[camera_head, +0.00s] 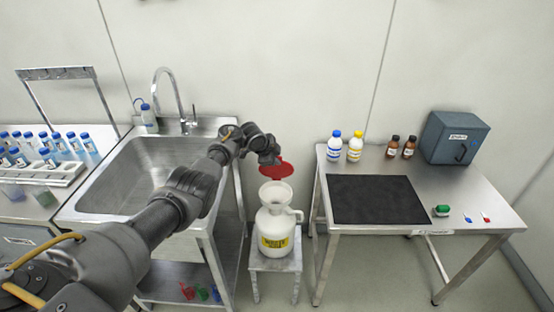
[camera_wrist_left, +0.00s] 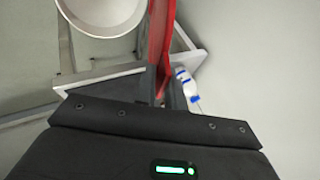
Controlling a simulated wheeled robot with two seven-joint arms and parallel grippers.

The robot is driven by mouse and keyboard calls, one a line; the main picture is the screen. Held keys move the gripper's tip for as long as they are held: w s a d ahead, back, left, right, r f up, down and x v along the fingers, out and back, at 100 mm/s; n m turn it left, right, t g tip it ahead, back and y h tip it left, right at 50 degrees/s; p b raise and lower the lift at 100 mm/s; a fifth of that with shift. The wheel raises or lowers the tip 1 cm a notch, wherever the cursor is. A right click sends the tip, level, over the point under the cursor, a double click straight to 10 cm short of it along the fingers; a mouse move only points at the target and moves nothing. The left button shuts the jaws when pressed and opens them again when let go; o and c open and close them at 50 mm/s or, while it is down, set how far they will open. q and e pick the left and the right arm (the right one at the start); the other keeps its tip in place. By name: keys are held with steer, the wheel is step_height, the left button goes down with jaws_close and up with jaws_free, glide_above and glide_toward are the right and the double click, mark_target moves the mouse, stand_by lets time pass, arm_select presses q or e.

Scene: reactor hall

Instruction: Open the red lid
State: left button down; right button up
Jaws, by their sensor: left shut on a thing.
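The red lid (camera_head: 277,168) stands raised behind the open white funnel (camera_head: 274,193) of a white jug with a yellow label (camera_head: 273,238). The jug is upright on a small metal stool (camera_head: 275,262). My left gripper (camera_head: 273,161) reaches in from the left and is shut on the lid at its upper edge. In the left wrist view the lid (camera_wrist_left: 160,42) shows edge-on between the fingers (camera_wrist_left: 158,92), with the funnel's round mouth (camera_wrist_left: 102,12) to its left. My right gripper is not in view.
A metal sink (camera_head: 150,180) is on the left. On the right a metal table (camera_head: 462,205) carries a black mat (camera_head: 378,199), several bottles (camera_head: 355,147) and a grey-blue box (camera_head: 451,138). The wall (camera_head: 290,70) is close behind the jug.

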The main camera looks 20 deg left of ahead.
arm_select(q)
steer(key=shift+w+r, duration=0.25)
steer(key=shift+r, duration=0.2)
steer(key=c, duration=1.7)
jaws_free()
steer(key=shift+o, duration=0.5)
steer(key=shift+s+d+f, duration=0.1)
steer(key=shift+s+d, duration=0.1)
steer(key=shift+s, duration=0.05)
steer(key=shift+a, duration=0.1)
steer(key=shift+s, duration=0.1)
steer(key=p+v, duration=0.1)
steer(key=v, duration=0.9)
steer(key=shift+s+r, duration=0.25)
steer(key=shift+r, duration=0.1)
